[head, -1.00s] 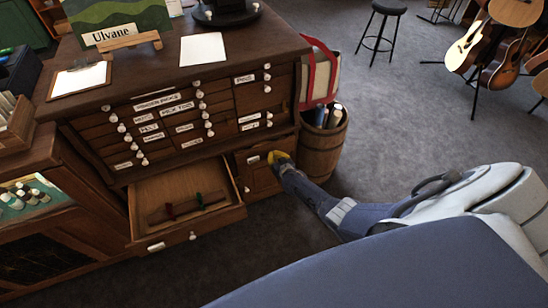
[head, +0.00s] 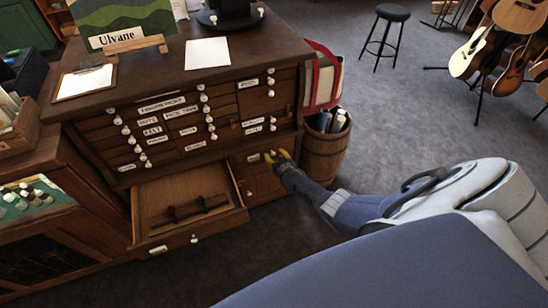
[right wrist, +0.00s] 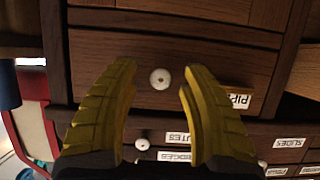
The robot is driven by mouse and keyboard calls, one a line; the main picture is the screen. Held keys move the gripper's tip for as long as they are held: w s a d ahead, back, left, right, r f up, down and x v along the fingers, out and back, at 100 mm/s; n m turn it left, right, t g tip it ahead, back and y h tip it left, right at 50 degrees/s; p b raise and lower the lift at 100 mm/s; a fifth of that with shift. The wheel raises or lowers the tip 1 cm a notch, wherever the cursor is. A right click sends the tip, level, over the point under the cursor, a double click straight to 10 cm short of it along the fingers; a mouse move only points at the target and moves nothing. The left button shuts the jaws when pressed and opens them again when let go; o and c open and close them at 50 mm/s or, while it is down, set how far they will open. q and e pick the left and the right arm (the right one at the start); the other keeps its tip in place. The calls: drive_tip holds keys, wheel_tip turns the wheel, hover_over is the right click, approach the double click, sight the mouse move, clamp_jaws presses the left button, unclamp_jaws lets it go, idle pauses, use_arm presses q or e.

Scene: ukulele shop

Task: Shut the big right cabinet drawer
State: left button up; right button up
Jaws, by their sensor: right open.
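The big lower right drawer (head: 256,176) of the dark wooden cabinet has a pale label and a white knob; it looks about flush with the cabinet front, though a small gap would be hard to see. My right gripper (head: 277,156) is just in front of its upper right part. In the right wrist view its yellow fingers (right wrist: 160,95) are open and empty, on either side of the white knob (right wrist: 160,78) on the drawer front. Whether a fingertip touches the wood cannot be told. My left gripper is not in view.
The big lower left drawer (head: 194,240) is pulled well out, with small items inside. Several small labelled drawers (head: 185,130) sit above. A wooden barrel (head: 322,155) and a red-edged bag (head: 321,80) stand close at the right.

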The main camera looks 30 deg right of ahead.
drive_tip(key=v, duration=1.2)
idle(0.6)
idle(0.5)
